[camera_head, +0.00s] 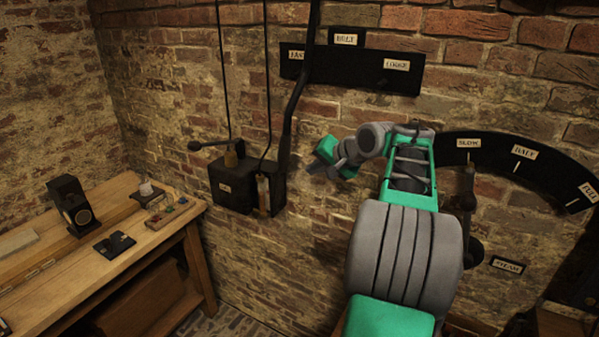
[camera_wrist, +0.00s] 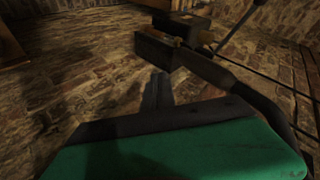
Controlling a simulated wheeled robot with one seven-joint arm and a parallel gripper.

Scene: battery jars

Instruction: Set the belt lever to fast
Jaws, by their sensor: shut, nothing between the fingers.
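The belt plate (camera_head: 350,68) is a dark board high on the brick wall. Its left label (camera_head: 297,55) appears to read FAST and its right label (camera_head: 397,65) LOOSE. A long dark bar, seemingly the belt lever (camera_head: 292,108), crosses the plate beside the right edge of the left label and slants down toward the wall box. My gripper (camera_head: 318,170) is right of the bar's lower end, well below the plate. In the wrist view, my gripper (camera_wrist: 156,92) is shut and empty. A dark bar (camera_wrist: 225,78) runs just beyond the fingertips; contact cannot be told.
The black wall box (camera_head: 232,187) with a side handle (camera_head: 205,145) is left of my gripper. A curved SLOW–HALF–FULL plate (camera_head: 540,165) is on the right wall. A wooden bench (camera_head: 120,235) with small items stands at left.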

